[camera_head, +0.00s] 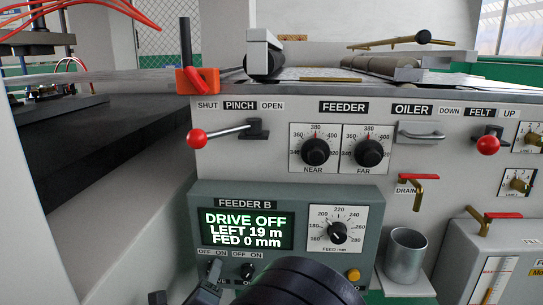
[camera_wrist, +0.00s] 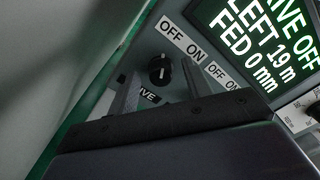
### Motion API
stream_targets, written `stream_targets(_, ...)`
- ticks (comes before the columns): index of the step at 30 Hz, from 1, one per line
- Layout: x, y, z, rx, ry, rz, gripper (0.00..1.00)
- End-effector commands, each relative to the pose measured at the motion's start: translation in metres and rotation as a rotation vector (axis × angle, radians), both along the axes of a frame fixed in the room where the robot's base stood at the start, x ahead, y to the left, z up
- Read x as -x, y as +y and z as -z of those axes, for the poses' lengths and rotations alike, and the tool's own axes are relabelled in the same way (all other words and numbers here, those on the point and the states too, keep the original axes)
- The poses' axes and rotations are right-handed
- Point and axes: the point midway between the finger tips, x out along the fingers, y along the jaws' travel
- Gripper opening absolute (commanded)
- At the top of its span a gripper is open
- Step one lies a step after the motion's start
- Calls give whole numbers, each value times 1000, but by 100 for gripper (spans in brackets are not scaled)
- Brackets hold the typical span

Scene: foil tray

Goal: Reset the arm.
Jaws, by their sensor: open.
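My gripper (camera_head: 184,286) is at the bottom of the head view, low in front of the Feeder B control box (camera_head: 362,190). In the wrist view my gripper (camera_wrist: 158,82) has its two fingers apart, with nothing held between them. A small black switch knob (camera_wrist: 159,70) shows between the fingers, under an OFF/ON label, with a partly covered label ending in "IVE" below it. I cannot tell whether the fingers touch it. A second black knob (camera_head: 248,272) stands to the right in the head view. The display (camera_head: 245,230) reads DRIVE OFF, LEFT 19 m, FED 0 mm.
The feeder panel above carries a red-knobbed pinch lever (camera_head: 197,138), NEAR (camera_head: 316,151) and FAR (camera_head: 370,152) dials and a felt lever (camera_head: 488,145). A metal cup (camera_head: 405,255) stands right of the box, below the red drain handle (camera_head: 418,180). A pale machine wall is close at left.

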Motion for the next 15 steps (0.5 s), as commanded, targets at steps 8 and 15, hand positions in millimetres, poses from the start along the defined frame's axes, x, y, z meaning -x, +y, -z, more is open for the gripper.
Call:
stream_targets(8, 0, 0, -1, -215, -17, 0, 48)
stream_targets(15, 0, -1, -2, -396, -30, -1, 48)
